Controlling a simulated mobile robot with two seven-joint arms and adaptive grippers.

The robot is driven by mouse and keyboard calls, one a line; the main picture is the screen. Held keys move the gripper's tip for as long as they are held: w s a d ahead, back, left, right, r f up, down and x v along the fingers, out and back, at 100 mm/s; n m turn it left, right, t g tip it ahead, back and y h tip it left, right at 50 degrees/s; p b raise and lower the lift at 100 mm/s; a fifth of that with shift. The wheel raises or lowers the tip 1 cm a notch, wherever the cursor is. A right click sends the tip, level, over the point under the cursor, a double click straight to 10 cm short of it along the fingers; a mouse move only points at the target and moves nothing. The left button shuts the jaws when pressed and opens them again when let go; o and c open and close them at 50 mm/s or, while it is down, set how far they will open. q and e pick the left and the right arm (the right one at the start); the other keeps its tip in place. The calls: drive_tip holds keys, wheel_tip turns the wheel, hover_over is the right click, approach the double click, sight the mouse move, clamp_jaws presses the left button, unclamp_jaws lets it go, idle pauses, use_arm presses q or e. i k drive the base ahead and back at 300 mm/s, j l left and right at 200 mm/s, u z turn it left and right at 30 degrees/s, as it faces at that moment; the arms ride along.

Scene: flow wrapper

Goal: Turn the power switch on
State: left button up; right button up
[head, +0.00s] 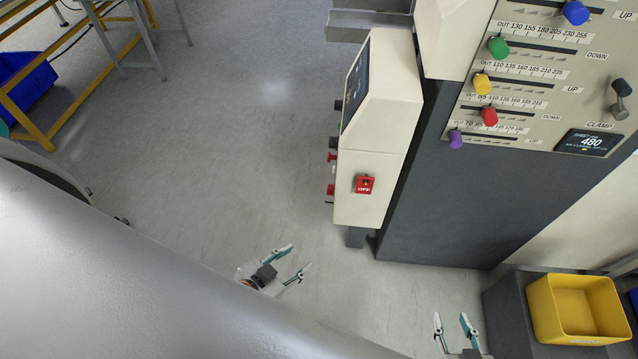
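The power switch (364,184) is a small red block marked OFF on the cream side face of the control box (372,150). The box stands on a grey leg in the middle of the head view. My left gripper (291,261) is low in the view, below and left of the switch and well apart from it. Its two fingers are spread with nothing between them. My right gripper (452,318) is at the bottom edge, further right and below the switch. Its fingers are apart and empty. Nothing hides the switch.
The large machine panel (540,75) with coloured knobs and a display (588,142) stands right of the box. A yellow bin (575,308) sits at the lower right. A yellow frame (85,88) and blue bin (27,82) are at upper left. The floor between is clear.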

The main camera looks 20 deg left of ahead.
sight(330, 187)
drive_tip(key=k+j, duration=0.15)
drive_tip(key=j, duration=0.2)
drive_tip(key=k+j, duration=0.15)
drive_tip(key=j, duration=0.25)
drive_tip(key=k+j, duration=0.15)
drive_tip(key=j, duration=0.2)
drive_tip(key=i+j+z, duration=0.15)
drive_tip(key=i+z, duration=0.15)
drive_tip(key=i+j+z, duration=0.3)
